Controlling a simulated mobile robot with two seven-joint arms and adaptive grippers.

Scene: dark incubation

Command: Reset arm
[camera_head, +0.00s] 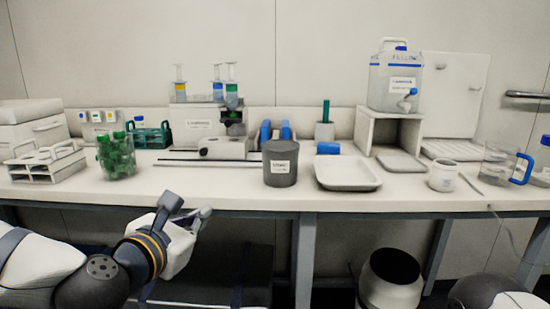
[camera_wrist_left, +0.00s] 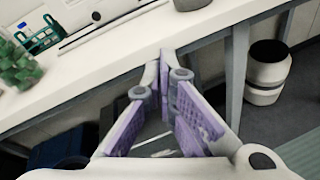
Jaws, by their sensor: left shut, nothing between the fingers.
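My left gripper (camera_head: 187,208) is in front of the bench's front edge, below the level of the worktop, at the left of the head view. In the left wrist view its fingers (camera_wrist_left: 160,66) come together at the tips, with purple pads on their inner sides. It is shut and holds nothing. It touches nothing that I can see. My right gripper is not in view; only part of an arm shows at the lower right corner of the head view.
The white bench (camera_head: 230,197) carries a beaker of green-capped tubes (camera_head: 117,158), a grey pot (camera_head: 281,164), a white tray (camera_head: 346,174) and a blue-handled jug (camera_head: 500,165). A white bin (camera_head: 390,283) stands on the floor below the bench.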

